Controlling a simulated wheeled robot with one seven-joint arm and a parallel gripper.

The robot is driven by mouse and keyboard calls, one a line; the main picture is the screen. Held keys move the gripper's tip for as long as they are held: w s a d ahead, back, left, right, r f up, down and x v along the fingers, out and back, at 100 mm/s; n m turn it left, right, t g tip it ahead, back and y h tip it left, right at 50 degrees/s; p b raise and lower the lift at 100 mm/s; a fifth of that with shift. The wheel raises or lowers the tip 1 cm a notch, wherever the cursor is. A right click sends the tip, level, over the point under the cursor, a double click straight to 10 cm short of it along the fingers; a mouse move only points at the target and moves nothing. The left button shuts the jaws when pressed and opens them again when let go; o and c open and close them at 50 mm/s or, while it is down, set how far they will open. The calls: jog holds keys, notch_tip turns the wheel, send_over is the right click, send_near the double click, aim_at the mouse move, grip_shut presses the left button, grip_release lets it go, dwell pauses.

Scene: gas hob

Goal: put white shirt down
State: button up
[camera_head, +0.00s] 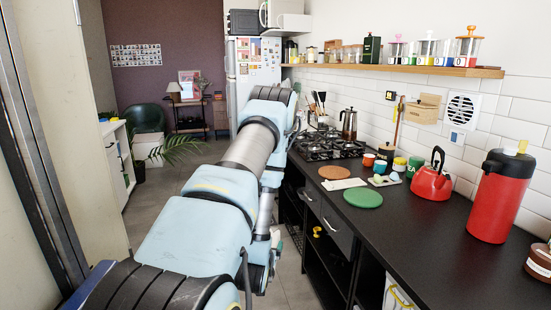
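No white shirt can be made out in the head camera view. My arm fills the middle of the view, reaching forward and then bending down beside the counter front. Its lower links show in part behind the nearer links. My gripper's fingers cannot be seen, so what they hold, if anything, is hidden.
The black counter (440,255) on the right carries a gas hob (328,146), a red kettle (432,180), a red flask (497,200) and round boards. Open shelves are below. Grey floor (155,200) is clear left of my arm; a plant (172,150) stands farther back.

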jog(key=w+a+n+y, duration=0.1)
jog(key=w+a+y, duration=0.1)
jog(key=a, duration=0.5)
jog(key=v, duration=0.5)
jog(key=shift+s+a+r+b, duration=0.2)
jog(key=shift+r+b, duration=0.15)
jog(key=shift+b, duration=0.05)
